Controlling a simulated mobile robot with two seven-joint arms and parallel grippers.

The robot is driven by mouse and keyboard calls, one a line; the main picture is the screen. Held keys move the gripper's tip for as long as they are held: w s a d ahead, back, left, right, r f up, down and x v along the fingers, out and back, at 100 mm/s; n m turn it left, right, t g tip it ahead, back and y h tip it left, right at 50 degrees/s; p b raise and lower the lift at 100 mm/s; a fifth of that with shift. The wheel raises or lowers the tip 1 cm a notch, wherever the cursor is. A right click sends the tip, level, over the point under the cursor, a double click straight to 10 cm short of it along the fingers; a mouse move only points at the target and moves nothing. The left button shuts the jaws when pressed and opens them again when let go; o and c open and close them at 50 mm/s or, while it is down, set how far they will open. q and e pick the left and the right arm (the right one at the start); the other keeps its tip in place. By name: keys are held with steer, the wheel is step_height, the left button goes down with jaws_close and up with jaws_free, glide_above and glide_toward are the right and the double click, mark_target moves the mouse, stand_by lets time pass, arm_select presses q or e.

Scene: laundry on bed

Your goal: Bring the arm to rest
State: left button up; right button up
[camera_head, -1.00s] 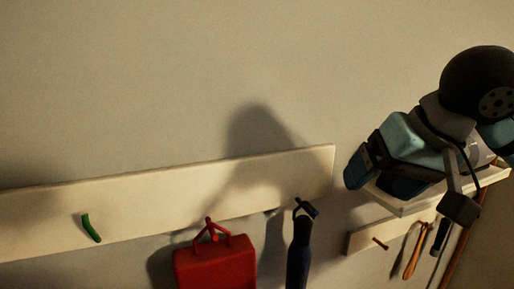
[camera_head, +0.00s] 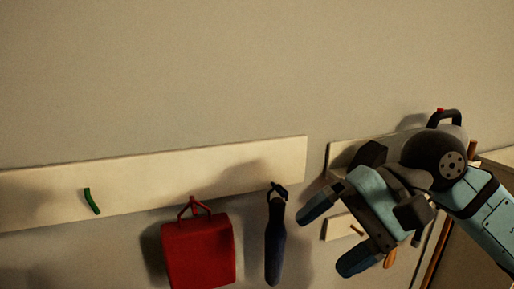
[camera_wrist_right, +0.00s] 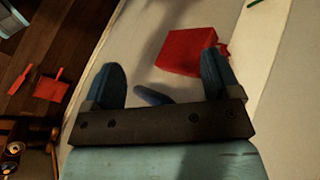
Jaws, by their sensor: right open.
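My right gripper (camera_head: 338,238) is at the right of the head view, in front of the wall and the smaller boards. Its two blue fingers are spread apart with nothing between them. In the right wrist view the open fingers (camera_wrist_right: 165,85) show too. A red bag (camera_head: 198,250) hangs from a red hook on the long board, left of the gripper. A dark blue long object (camera_head: 275,240) hangs from a dark hook between the bag and the gripper, apart from the fingers. My left gripper is in neither current view.
The long pale board (camera_head: 150,172) runs along the wall, with an empty green hook (camera_head: 91,201). A small board with a peg (camera_head: 345,228) is partly behind my right gripper. In the right wrist view, red items (camera_wrist_right: 50,88) lie on the dark wooden floor (camera_wrist_right: 60,35). The upper wall is clear.

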steer(key=w+d+f+n+t, duration=0.3)
steer(key=f+n+t, duration=0.7)
steer(key=f, duration=0.2)
steer(key=w+d+f+n+t, duration=0.2)
steer(key=w+f+n+t, duration=0.2)
steer(key=f+n+t, duration=0.7)
steer(key=s+d+f+m+g+h, duration=0.1)
steer(key=s+f+m+g+h, duration=0.15)
steer(key=s+f+m, duration=0.45)
steer(key=s+d+f+m+g+h, duration=0.2)
steer(key=s+f+m+g, duration=0.2)
steer(key=f, duration=0.7)
steer(key=s+d+f+m+g+h, duration=0.1)
steer(key=s+f+m+g+h, duration=0.3)
steer(key=f, duration=0.5)
arm_select(q)
step_height(320, 180, up, 12)
steer(key=s+p, duration=0.1)
steer(key=p, duration=1.3)
steer(key=shift+a, duration=0.15)
arm_select(e)
step_height(320, 180, up, 13)
steer(key=s+d+t+y, duration=0.1)
steer(key=t, duration=0.1)
steer(key=shift+s+f, duration=0.2)
steer(key=shift+s, duration=0.1)
